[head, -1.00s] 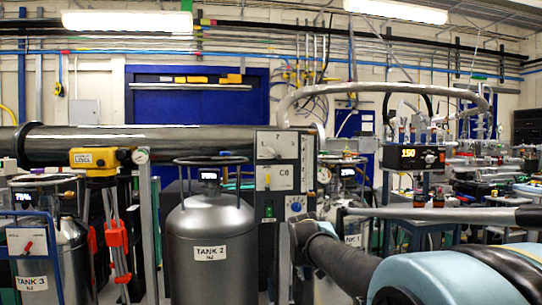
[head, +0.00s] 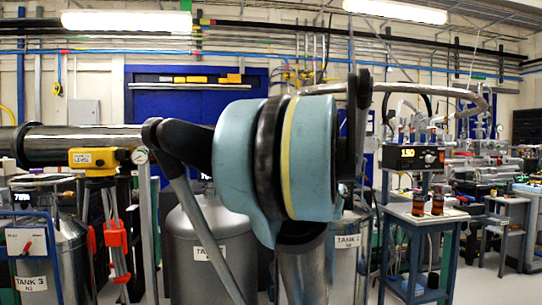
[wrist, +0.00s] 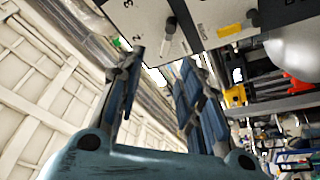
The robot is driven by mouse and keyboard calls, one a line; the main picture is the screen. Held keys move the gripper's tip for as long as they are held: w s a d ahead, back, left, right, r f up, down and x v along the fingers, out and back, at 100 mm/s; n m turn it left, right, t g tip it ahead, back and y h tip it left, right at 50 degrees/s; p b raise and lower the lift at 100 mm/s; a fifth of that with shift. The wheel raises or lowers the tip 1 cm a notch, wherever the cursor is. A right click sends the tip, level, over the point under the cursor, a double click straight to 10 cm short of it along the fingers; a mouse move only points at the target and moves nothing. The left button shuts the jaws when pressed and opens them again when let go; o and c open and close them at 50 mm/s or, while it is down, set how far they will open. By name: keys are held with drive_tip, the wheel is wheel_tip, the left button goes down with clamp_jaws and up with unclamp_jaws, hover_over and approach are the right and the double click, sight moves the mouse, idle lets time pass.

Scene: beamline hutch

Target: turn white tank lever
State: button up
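A pale panel (wrist: 215,12) fills the top of the wrist view, with number marks and a yellow tag.
Tank 3 (head: 65,262) stands at the left with a red lever on its plate (head: 25,240). A yellow level instrument (head: 92,157) stands on a red-clamped tripod.

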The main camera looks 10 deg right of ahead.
drive_tip(key=w+a+r, duration=0.2)
drive_tip(key=w+a, duration=0.1)
drive_tip(key=w, duration=0.5)
drive_tip(key=w+a+r+n+y, duration=0.1)
drive_tip(key=w+a+r, duration=0.1)
drive_tip(key=w, duration=0.6)
drive_tip(key=shift+a+r+n+g+y, duration=0.15)
drive_tip(key=shift+a+n+g+y, duration=0.15)
drive_tip(key=shift+a, duration=0.35)
drive_tip(key=shift+s, duration=0.1)
clamp_jaws()
